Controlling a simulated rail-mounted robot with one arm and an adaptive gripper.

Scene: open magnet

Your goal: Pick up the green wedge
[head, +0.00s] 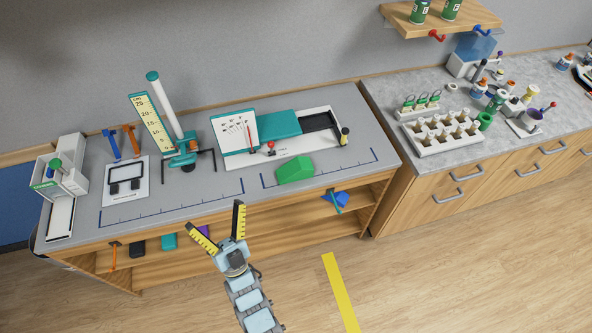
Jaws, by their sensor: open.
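The green wedge (296,170) lies on the grey worktop of the left bench (215,202), close to its front edge and just in front of a white-and-teal apparatus. My gripper (214,226) is open and empty, with its two yellow-marked fingers spread apart. It is in front of the bench, below and to the left of the wedge in the picture, and does not touch it. No part of the wedge's top is hidden.
A white-and-teal apparatus (276,126) with a dial panel stands behind the wedge. A ruler stand (152,124) is further left. A second bench (470,165) with tubes stands right.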

